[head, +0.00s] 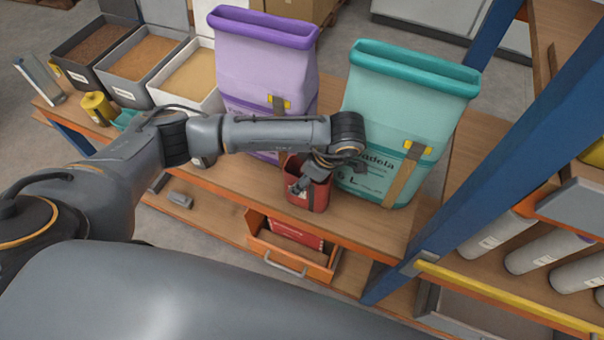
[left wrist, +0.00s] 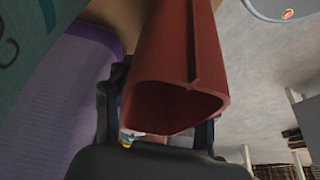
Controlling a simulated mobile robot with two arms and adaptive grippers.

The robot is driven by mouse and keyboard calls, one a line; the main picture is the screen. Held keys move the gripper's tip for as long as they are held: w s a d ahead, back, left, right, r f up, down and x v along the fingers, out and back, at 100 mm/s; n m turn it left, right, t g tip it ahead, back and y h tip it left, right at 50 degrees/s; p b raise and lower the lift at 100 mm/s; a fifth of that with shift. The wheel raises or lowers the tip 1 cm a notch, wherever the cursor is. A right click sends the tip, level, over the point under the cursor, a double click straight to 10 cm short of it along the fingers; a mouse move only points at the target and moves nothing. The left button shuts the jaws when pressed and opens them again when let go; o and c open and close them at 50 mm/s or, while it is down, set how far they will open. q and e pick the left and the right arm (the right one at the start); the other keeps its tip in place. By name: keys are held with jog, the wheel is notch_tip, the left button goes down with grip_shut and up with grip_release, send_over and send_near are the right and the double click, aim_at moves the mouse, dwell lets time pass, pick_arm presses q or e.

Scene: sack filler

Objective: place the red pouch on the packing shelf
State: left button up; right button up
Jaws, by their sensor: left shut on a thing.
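The red pouch (head: 310,193) is at the front edge of the wooden workbench, between a purple sack and a teal sack. My left gripper (head: 318,172) is shut on it, coming from above and hiding part of its top. In the left wrist view the red pouch (left wrist: 175,75) fills the middle, between the two fingers of my left gripper (left wrist: 160,125). I cannot tell whether the pouch touches the bench. My right gripper does not show. I cannot tell which surface is the packing shelf.
The purple sack (head: 265,75) and teal sack (head: 405,120) stand close by the pouch. Bins of grain (head: 143,58) stand at the back left. A blue upright (head: 450,175) borders shelving at right with grey rolls (head: 495,235). An orange drawer (head: 288,250) is open below the bench.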

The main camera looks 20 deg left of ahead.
pick_arm(q)
jog(key=shift+f, duration=0.2)
jog(key=o, duration=0.8)
jog(key=shift+r, duration=0.1)
jog(key=shift+o, duration=0.2)
jog(key=shift+r, duration=0.1)
jog(key=v, duration=1.2)
